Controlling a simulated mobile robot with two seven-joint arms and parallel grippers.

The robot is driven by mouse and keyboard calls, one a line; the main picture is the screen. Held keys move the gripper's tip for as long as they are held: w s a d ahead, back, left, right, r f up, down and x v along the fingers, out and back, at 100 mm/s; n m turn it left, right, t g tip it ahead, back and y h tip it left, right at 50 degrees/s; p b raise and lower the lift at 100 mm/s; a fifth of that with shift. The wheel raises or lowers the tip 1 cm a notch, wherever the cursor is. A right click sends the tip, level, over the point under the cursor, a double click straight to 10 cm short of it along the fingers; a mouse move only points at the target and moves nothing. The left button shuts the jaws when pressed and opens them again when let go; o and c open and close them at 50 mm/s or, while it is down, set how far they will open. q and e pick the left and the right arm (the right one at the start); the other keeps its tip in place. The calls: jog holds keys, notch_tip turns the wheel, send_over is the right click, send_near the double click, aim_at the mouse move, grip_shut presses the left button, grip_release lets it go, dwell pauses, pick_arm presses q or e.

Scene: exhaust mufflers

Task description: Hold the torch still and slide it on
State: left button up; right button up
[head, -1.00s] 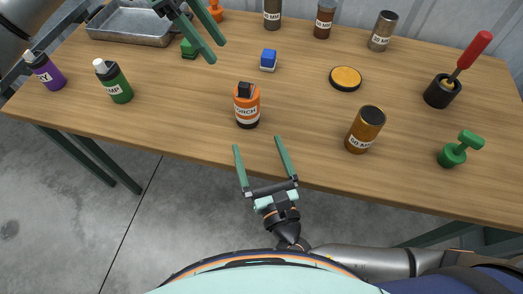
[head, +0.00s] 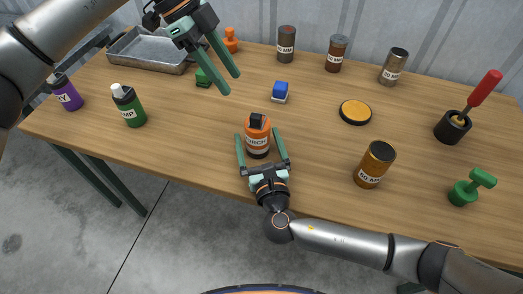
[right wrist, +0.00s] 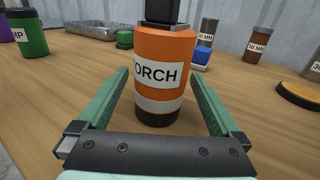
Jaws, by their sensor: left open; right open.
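The torch (head: 257,140) is an orange canister with a black top and a white "TORCH" label. It stands upright near the front edge of the table. My right gripper (head: 261,136) is open with its green fingers on either side of the torch; the right wrist view shows the torch (right wrist: 163,75) between the fingers (right wrist: 160,95), with gaps at both sides. My left gripper (head: 231,84) is open and empty, above the table behind and left of the torch. Several labelled muffler cylinders stand around, including an amber one (head: 375,165) at right and a grey one (head: 394,67) at the back.
A metal tray (head: 150,52) lies at back left. Green (head: 128,105) and purple (head: 66,92) bottles stand at left. A blue block (head: 280,92), yellow-topped disc (head: 355,112), black holder with red-handled tool (head: 452,128) and green object (head: 470,187) are spread about.

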jog(key=shift+w, duration=0.2)
jog(key=c, duration=1.5)
